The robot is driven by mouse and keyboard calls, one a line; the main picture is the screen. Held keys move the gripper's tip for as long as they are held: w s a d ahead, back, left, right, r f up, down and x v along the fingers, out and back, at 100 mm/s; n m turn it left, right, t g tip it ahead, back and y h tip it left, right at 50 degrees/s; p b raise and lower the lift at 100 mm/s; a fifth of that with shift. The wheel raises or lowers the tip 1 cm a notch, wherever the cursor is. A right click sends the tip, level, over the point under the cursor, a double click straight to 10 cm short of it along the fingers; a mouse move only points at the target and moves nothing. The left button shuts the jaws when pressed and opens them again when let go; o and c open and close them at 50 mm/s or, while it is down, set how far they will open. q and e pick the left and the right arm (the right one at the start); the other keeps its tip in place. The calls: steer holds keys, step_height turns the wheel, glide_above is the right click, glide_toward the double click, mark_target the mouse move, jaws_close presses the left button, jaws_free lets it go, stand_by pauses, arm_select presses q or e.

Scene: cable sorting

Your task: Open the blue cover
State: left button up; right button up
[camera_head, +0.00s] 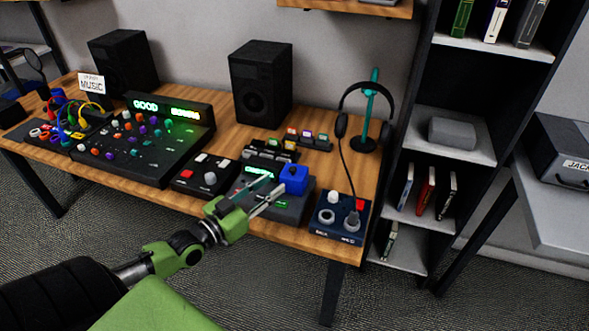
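The blue cover (294,181) is a small blue box shape on top of a dark grey device (290,211) near the front edge of the wooden desk. It looks closed, but what is under it is hidden. My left gripper (277,182), green with slim grey fingers, reaches up from the lower left over the device. Its two fingers are apart with nothing between them. The tips are just left of the blue cover; I cannot tell whether they touch it. My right gripper is not in view.
Left of the device is a black box with knobs (206,178); right is a dark blue box (340,216) with a red button. Behind are small coloured-top units (308,140), a headphone stand (368,120) and a speaker (261,83). A synthesizer (140,155) fills the left.

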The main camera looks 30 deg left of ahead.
mark_target(293, 168)
arm_select(q)
steer(key=w, duration=0.5)
steer(key=w+d, duration=0.1)
steer(key=w, duration=0.1)
steer(key=shift+w+d, duration=0.1)
steer(key=shift+w, duration=0.2)
steer(key=shift+w+d, duration=0.1)
steer(key=shift+w, duration=0.55)
steer(key=shift+w+d, duration=0.1)
steer(key=shift+w, duration=0.15)
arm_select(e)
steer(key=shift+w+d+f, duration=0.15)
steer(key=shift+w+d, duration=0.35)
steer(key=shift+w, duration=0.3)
arm_select(q)
steer(key=shift+c, duration=0.3)
jaws_close()
